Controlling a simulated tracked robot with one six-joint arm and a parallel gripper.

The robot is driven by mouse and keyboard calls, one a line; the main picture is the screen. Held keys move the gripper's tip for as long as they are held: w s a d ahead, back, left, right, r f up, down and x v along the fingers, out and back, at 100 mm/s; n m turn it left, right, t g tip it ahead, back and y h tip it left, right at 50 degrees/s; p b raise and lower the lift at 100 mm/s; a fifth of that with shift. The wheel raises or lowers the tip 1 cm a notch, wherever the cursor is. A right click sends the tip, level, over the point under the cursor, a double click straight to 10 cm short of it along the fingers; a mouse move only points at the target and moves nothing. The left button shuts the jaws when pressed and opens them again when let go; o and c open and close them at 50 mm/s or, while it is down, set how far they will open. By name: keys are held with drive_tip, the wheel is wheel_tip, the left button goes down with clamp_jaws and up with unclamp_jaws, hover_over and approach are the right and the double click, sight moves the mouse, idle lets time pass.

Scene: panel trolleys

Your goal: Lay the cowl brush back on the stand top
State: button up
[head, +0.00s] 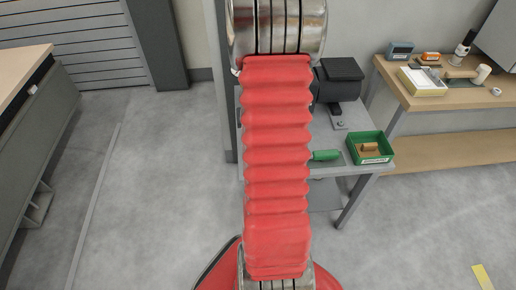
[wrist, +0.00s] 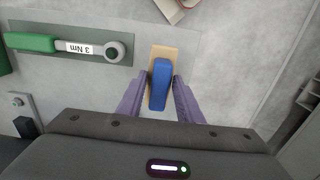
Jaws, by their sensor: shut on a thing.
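In the wrist view, the cowl brush (wrist: 161,84) has a blue grip and a tan part that shows beyond and beside it. My gripper (wrist: 158,82) is shut on it, with one purple finger on each side of the blue grip. The brush shows over the right part of the grey stand top (wrist: 155,32), near its edge. I cannot tell whether it touches the surface. In the head view, the stand top (head: 331,135) is partly behind my red-sleeved arm, which hides my gripper and the brush.
A green-handled tool marked 3 Nm (wrist: 75,46) lies in a recess on the stand. A green bin (head: 383,157) holding a tan thing sits at the stand's right corner. A dark machine (head: 340,76) stands behind. A wooden bench (head: 450,98) with several items is at right.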

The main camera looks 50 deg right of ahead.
drive_tip(key=shift+f, duration=1.9)
drive_tip(key=o, duration=1)
drive_tip(key=shift+r, duration=0.1)
wheel_tip(320, 180, up, 12)
drive_tip(key=shift+f, duration=0.1)
